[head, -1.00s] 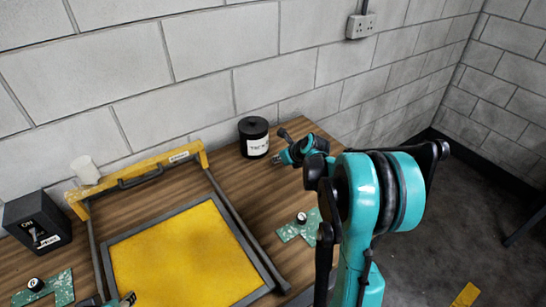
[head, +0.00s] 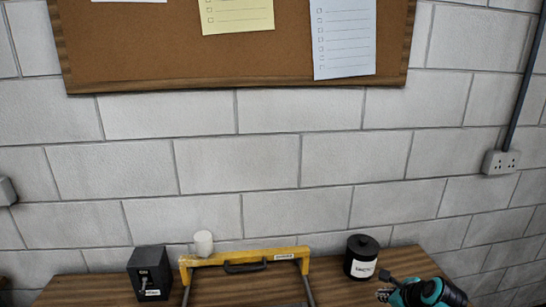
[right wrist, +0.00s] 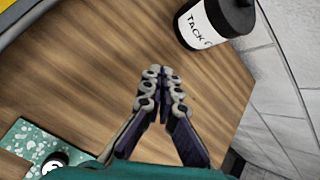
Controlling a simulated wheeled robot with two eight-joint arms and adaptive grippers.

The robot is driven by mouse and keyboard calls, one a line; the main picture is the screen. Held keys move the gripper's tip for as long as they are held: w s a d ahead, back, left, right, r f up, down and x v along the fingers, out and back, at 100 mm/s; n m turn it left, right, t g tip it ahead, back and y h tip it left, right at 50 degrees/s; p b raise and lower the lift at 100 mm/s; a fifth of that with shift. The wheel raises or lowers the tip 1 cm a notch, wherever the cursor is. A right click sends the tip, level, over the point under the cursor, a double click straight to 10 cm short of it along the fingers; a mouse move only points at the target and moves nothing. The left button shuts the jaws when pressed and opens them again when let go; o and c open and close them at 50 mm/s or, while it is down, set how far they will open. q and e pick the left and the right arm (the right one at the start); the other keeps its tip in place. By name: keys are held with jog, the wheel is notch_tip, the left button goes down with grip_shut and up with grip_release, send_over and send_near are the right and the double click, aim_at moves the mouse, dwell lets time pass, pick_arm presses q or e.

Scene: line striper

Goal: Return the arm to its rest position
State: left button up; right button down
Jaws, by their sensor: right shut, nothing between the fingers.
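My right gripper (head: 386,295) shows at the lower right of the head view, low over the right end of the wooden table. In the right wrist view its fingers (right wrist: 161,75) are together with nothing between them. The black pot with a white label (head: 362,257) stands just behind and left of it, apart from it; in the right wrist view the pot (right wrist: 215,18) is at the upper right, its label partly reading "TACK". My left gripper is not in view.
A yellow frame with a dark handle (head: 246,259), a white cup (head: 203,243) and a black switch box (head: 150,273) stand along the back of the table (head: 85,292). A green speckled plate with a black knob (right wrist: 45,145) lies near my right gripper. A block wall stands behind.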

jog(key=s+a+n, duration=0.5)
jog(key=s+n, duration=0.1)
jog(key=n, duration=0.3)
jog(key=s+a+n, duration=0.5)
jog(key=s+n, duration=0.1)
jog(key=n, duration=0.3)
jog(key=s+a+n+g+h, duration=0.1)
jog(key=s+a+n, duration=0.4)
jog(key=n, duration=0.5)
jog(key=shift+s+a+f, duration=0.15)
jog(key=shift+s+a, duration=0.1)
jog(key=shift+s, duration=0.5)
